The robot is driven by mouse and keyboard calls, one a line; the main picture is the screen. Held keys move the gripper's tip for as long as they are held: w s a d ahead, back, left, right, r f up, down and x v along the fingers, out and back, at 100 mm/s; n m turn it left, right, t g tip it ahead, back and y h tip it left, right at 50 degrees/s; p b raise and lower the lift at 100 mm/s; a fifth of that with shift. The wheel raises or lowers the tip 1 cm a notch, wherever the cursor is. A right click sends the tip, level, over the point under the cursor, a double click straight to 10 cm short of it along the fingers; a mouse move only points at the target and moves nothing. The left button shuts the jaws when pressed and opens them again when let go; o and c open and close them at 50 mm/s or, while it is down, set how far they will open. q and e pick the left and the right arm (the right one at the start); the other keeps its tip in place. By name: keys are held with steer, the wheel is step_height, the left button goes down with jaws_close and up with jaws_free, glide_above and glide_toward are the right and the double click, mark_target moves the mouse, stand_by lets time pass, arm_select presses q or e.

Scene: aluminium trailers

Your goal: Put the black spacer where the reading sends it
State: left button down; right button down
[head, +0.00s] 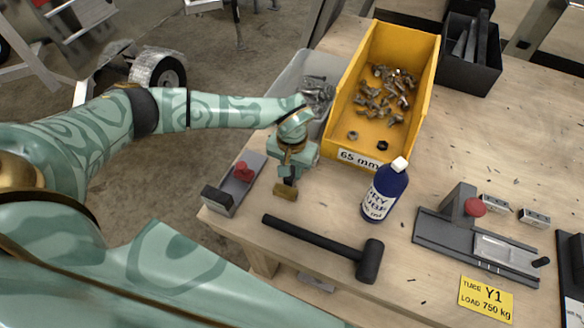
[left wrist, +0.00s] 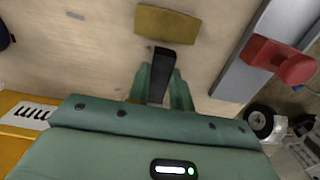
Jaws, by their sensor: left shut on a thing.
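My left gripper (head: 288,178) is above the near left part of the wooden table. In the left wrist view its green fingers (left wrist: 165,88) are shut on a black bar-shaped piece (left wrist: 160,72), which looks like the black spacer. The piece points away from the fingers toward a brass-coloured block (left wrist: 168,24). That block also shows just below the gripper in the head view (head: 285,192); I cannot tell whether they touch. A grey measuring fixture (head: 477,241) with a red knob is at the right; its reading is not legible. My right gripper is not in view.
A yellow bin (head: 345,118) marked 65 mm holds bolts. Behind the gripper is a grey bin (head: 294,76); a black bin (head: 484,75) holds dark bars.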

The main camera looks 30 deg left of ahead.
mark_target(292, 173)
arm_select(q)
steer(key=shift+f, duration=0.1)
steer(key=c, duration=1.2)
jaws_free()
steer(key=shift+c, duration=0.2)
steer(key=shift+r, duration=0.35)
step_height(292, 173, up, 12)
steer(key=p, duration=0.1)
steer(key=shift+f, duration=0.25)
